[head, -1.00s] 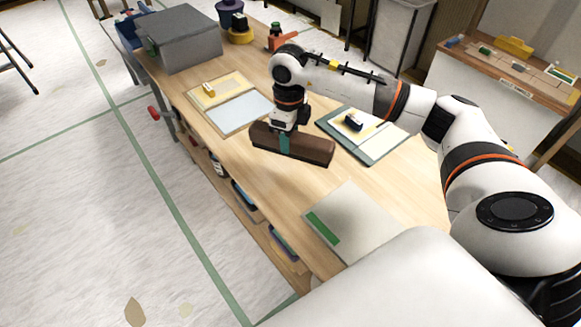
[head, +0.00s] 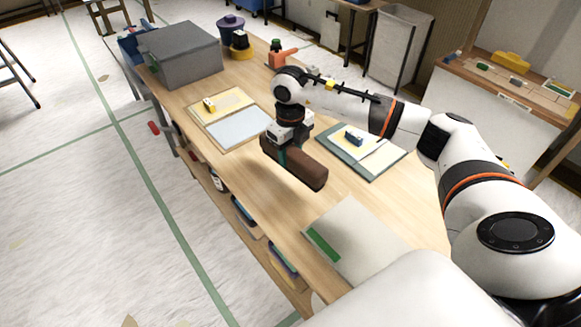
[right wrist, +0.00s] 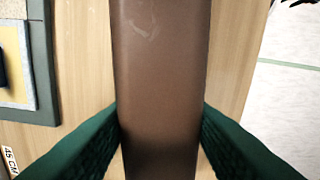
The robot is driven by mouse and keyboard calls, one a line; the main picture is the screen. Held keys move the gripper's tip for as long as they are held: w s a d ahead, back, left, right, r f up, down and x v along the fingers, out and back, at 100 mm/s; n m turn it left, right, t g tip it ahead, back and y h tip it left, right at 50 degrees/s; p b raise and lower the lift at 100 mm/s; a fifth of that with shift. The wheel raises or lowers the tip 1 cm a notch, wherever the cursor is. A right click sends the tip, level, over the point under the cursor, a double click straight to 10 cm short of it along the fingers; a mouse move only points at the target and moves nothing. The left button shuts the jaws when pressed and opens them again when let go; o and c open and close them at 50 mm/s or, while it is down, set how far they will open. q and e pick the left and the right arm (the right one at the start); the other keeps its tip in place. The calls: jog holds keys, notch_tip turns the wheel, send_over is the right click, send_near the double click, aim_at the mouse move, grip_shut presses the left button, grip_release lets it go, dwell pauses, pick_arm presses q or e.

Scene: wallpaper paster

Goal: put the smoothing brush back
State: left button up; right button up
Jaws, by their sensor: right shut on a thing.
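The smoothing brush (head: 308,171) is a long brown block, held above the wooden table in the head view. My right gripper (head: 284,156) is shut on it near its far left end, as seen there. In the right wrist view the brush (right wrist: 162,70) runs top to bottom between the green fingers (right wrist: 161,140), which press on both of its sides. Its bristles cannot be made out. My left gripper is not in view.
On the table (head: 240,180) lie a yellow and light blue board (head: 238,130), a teal-edged board (head: 358,165) and a pale sheet with a green strip (head: 360,240). A grey box (head: 180,55) stands at the far left end. Bare wood shows below the brush.

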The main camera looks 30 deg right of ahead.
aim_at(290, 166)
notch_tip(290, 166, down, 4)
jog(key=shift+f+p, duration=0.2)
jog(key=shift+p, duration=0.15)
jog(key=shift+f, duration=0.35)
jog(key=shift+f, duration=0.1)
jog(key=o, duration=1)
